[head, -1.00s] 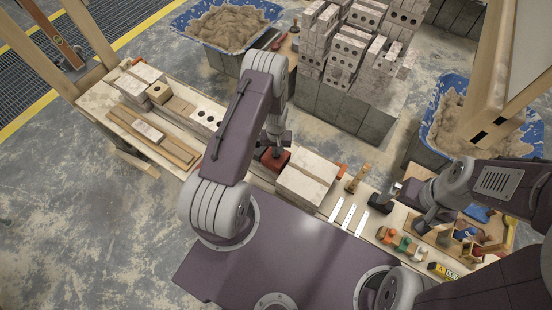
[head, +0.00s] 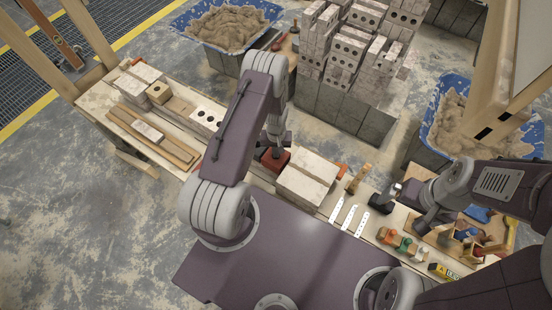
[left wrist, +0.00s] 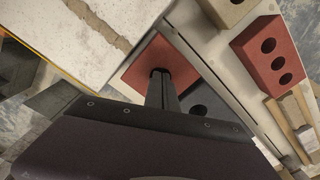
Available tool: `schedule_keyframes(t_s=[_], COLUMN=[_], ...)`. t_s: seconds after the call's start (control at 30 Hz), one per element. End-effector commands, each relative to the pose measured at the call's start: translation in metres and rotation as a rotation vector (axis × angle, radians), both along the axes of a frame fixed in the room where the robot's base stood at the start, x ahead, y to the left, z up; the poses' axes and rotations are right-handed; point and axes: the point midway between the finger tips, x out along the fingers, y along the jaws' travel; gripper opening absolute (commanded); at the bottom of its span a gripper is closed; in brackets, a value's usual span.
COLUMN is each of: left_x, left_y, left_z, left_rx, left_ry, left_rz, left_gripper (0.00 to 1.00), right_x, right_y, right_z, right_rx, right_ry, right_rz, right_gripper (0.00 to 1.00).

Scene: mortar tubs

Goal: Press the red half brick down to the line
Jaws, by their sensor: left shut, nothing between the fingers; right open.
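The red half brick (head: 280,164) lies in the row on the bench, just left of a pale block (head: 306,180). In the left wrist view the half brick (left wrist: 150,55) shows a flat red top beside the pale, mortar-streaked surface (left wrist: 75,35). My left gripper (head: 269,152) is over the half brick with its fingers shut and empty. In the left wrist view its fingertips (left wrist: 160,74) are at the brick's top; I cannot tell whether they press on it. The line is not clearly visible. My right gripper (head: 388,199) is open at the right, above the bench.
A red brick with holes (left wrist: 270,58) lies nearby. White slotted strips (head: 349,216), a wooden-handled tool (head: 357,180) and coloured small items (head: 400,241) lie to the right. Stacked bricks (head: 355,50) and sand tubs (head: 228,28) stand behind.

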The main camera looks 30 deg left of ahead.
Motion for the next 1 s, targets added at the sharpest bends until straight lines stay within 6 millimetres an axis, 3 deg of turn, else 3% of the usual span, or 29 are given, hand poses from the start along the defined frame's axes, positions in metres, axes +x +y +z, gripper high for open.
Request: schedule_keyframes(t_s=[1.0], left_x=[0.0026], left_y=[0.0000], left_z=[-0.0036], left_rx=[0.001], left_ry=[-0.004], left_rz=[0.000], left_gripper=[0.00], right_x=[0.0000], right_y=[0.0000], right_z=[-0.0056], right_rx=[0.000], right_ry=[0.000], right_rz=[0.000], right_gripper=[1.00])
